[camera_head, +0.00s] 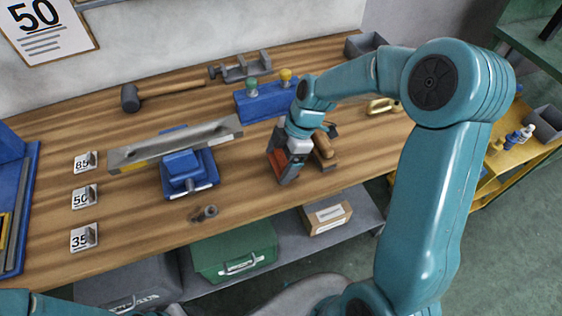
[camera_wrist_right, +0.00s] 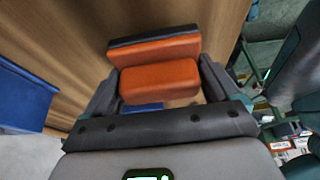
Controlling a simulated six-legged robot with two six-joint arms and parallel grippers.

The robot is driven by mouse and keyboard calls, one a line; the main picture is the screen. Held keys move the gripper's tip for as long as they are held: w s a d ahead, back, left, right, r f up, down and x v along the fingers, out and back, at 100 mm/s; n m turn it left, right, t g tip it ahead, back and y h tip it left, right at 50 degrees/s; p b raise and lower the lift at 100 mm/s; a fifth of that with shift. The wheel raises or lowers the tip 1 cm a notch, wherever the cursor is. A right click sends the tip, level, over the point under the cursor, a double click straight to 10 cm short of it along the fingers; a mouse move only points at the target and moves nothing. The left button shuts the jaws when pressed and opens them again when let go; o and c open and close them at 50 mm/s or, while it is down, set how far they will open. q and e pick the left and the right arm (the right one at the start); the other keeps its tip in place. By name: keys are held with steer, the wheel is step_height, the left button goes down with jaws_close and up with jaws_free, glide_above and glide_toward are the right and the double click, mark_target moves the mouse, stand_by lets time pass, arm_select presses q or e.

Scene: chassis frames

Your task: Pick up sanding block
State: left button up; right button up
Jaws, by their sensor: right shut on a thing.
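The sanding block (camera_head: 278,161) is orange-red with a dark grey layer. In the head view it is partly covered by my right gripper (camera_head: 288,163), near the front edge of the workbench. In the right wrist view the orange block (camera_wrist_right: 158,82) sits between the two dark fingers of my right gripper (camera_wrist_right: 160,84), which is shut on it. Its dark strip (camera_wrist_right: 150,40) shows along the far side. I cannot tell whether it touches the bench. A teal part of my left arm shows at the lower left of the head view, but its gripper is out of view.
A wooden-handled tool (camera_head: 324,152) lies just right of my right gripper. A blue holder (camera_head: 258,104) with green and yellow knobs stands behind. A blue vise (camera_head: 186,172) holds a long metal bar (camera_head: 180,143). A mallet (camera_head: 132,98) lies at the back. Number tags stand left.

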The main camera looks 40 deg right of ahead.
mark_target(281, 156)
step_height(281, 156, up, 19)
